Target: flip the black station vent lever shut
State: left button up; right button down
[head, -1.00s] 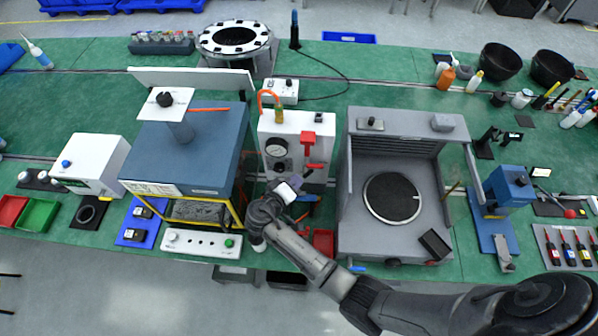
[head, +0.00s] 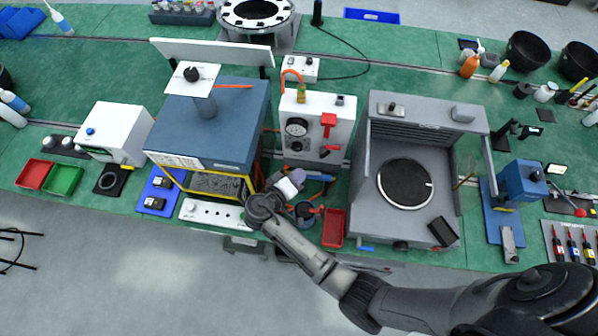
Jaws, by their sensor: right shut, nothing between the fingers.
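My right gripper (head: 292,183), shut and empty, is just in front of the white station with a round gauge (head: 316,128). Its arm comes in from the lower right. The white station carries a red handle (head: 328,121) on its front, a smaller red part below it and an orange hose on top. A dark round item with a red part (head: 306,212) lies beside my gripper, partly hidden by the arm. I cannot clearly make out a black vent lever or its position. My left gripper is not in view.
A blue-topped press with a yellow frame (head: 222,125) stands left of the gripper. A grey open-front station with a round dark plate (head: 465,146) stands to the right. A red tray (head: 334,228) and a white button box (head: 212,214) sit near the bench's front edge.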

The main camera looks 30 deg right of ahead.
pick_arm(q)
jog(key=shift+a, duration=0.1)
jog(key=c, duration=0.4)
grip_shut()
pick_arm(e)
jog(key=s+d+f+g+y, duration=0.1)
jog(key=s+d+f+y, duration=0.15)
jog(key=s, duration=0.35)
jog(key=s+d+f+g+y, duration=0.1)
jog(key=s+d+f+y, duration=0.1)
jog(key=s+f+y, duration=0.3)
jog(key=s+a+r+n+y, duration=0.1)
jog(key=s+r+y, duration=0.2)
jog(key=s, duration=0.4)
jog(key=s+a+r+n+y, duration=0.1)
jog(key=s+r+n+y, duration=0.1)
jog(key=s+r, duration=0.3)
jog(key=s+y, duration=0.1)
jog(key=s, duration=0.2)
jog(key=shift+a+n+t, duration=0.3)
jog(key=shift+a+t, duration=0.05)
jog(key=shift+t, duration=0.05)
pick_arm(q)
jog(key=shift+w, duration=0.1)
pick_arm(e)
jog(key=shift+d+y, duration=0.1)
jog(key=shift+y, duration=0.15)
